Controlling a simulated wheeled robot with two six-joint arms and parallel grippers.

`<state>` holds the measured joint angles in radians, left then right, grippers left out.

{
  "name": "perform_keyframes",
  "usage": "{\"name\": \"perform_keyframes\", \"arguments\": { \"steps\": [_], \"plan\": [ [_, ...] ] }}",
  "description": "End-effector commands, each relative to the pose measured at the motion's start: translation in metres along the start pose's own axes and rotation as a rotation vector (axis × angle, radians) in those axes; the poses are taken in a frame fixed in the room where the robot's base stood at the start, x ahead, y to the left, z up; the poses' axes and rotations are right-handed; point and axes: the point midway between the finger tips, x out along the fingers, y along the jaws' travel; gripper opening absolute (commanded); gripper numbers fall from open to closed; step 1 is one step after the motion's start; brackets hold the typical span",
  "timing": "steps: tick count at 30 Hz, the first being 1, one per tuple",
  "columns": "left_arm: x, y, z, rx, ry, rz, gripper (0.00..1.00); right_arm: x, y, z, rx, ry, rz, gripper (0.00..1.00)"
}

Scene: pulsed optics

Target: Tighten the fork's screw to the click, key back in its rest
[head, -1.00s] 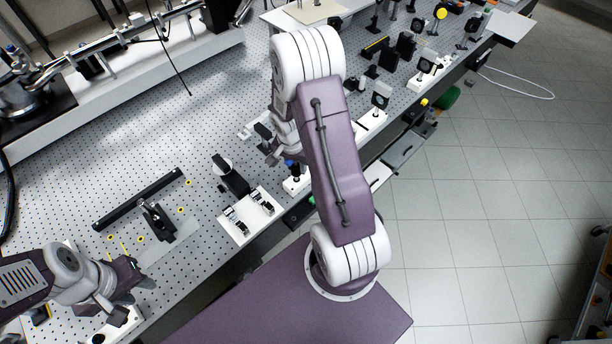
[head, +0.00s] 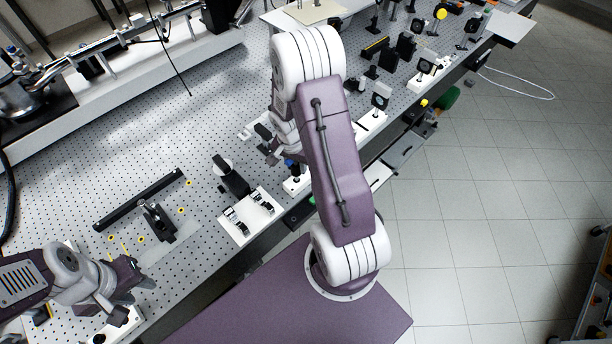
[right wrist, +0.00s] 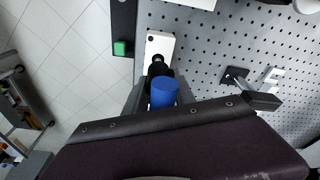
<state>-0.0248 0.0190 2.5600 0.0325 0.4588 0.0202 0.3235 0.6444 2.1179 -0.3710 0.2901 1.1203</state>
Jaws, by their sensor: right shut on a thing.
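A blue cylindrical handle, which looks like the key (right wrist: 164,92), stands between the fingers of my right gripper (right wrist: 160,103) in the right wrist view. Right below it is a black round part on a white plate (right wrist: 160,44); whether the key still sits in that part I cannot tell. In the head view the blue top (head: 291,163) shows beside my right arm, above the white plate (head: 296,186). My arm hides most of that gripper. My left gripper (head: 133,287) is over the near-left end of the table, its fingertips unclear. I cannot tell which part is the fork or see its screw.
The perforated optical table (head: 215,125) carries a black rail (head: 138,199), a black mount (head: 157,221) and a white plate with two black clips (head: 240,232). Several optics stand along the far right edge. Open floor (head: 480,200) lies to the right.

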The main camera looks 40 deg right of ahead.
Motion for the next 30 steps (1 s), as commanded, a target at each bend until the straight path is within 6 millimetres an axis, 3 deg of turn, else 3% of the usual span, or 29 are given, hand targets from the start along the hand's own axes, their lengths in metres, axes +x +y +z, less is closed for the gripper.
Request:
{"name": "perform_keyframes", "arguments": {
  "steps": [16,27,30],
  "plan": [
    [-0.019,0.000,-0.002,0.000,0.000,0.000,0.36,-0.024,0.000,-0.004,0.000,0.000,-0.001,0.00],
    [-0.054,0.001,-0.006,0.000,0.000,0.000,0.36,-0.069,0.000,-0.011,0.001,0.001,-0.001,0.00],
    [-0.054,0.001,-0.006,0.000,0.000,0.000,0.36,-0.071,0.000,-0.011,0.000,0.001,-0.001,0.00]
  ]
}}
